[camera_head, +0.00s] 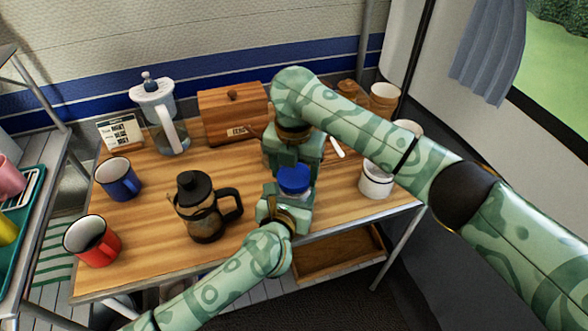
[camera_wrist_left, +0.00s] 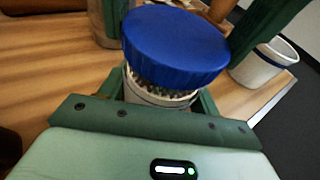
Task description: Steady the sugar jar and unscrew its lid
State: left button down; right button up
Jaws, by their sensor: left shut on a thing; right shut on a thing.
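The sugar jar (camera_wrist_left: 150,94) stands between the fingers of my left gripper (camera_wrist_left: 162,108), which is shut on it. Its pale contents show below the lid in the left wrist view. The blue lid (camera_wrist_left: 175,42) is tilted above the jar's rim, with a gap at the near side. The lid also shows in the head view (camera_head: 294,181), where the grippers hide most of the jar. My right gripper (camera_head: 293,166) is shut on the lid from above, its dark green fingers on either side. My left gripper (camera_head: 285,208) is low at the table's front edge.
A French press (camera_head: 203,208), blue mug (camera_head: 118,180) and red mug (camera_head: 94,243) stand left on the table (camera_head: 150,235). A wooden bread box (camera_head: 228,114) and glass jug (camera_head: 168,130) stand behind.

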aim_at(294, 175)
jog(key=shift+r, duration=0.15)
jog(key=shift+r, duration=1)
jog(key=shift+r, duration=2)
pick_arm(q)
jog(key=shift+c, duration=1.3)
grip_release()
